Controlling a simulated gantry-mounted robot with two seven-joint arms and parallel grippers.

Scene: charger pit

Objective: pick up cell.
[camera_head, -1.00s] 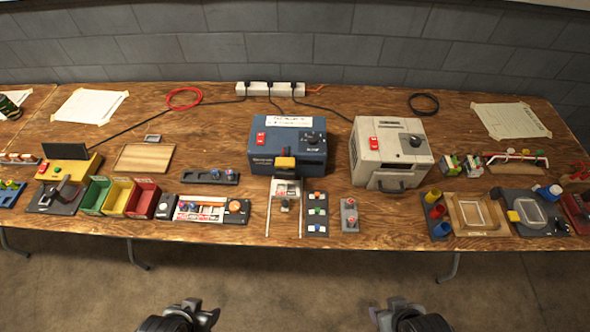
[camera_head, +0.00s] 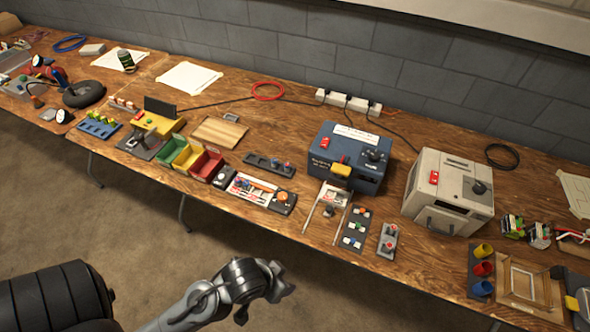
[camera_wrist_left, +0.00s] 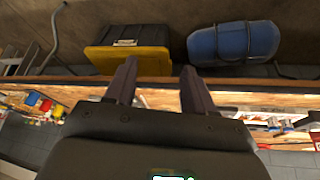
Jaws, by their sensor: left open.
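I cannot tell for certain which thing is the cell. A blue rack (camera_head: 98,125) on the left part of the bench in the head view holds several small upright pieces with yellow-green tops. My left gripper (camera_head: 279,281) hangs in front of the bench's front edge, well apart from the rack and from everything on the bench. In the left wrist view its two dark fingers (camera_wrist_left: 158,70) are spread with nothing between them. My right gripper is out of view.
The wooden bench (camera_head: 275,228) is crowded with red, yellow and green bins (camera_head: 188,158), a blue charger box (camera_head: 349,157) and a white box (camera_head: 449,190). The left wrist view shows a yellow-lidded dark bin (camera_wrist_left: 128,60) and a blue roll (camera_wrist_left: 234,42). Bare floor lies before the bench.

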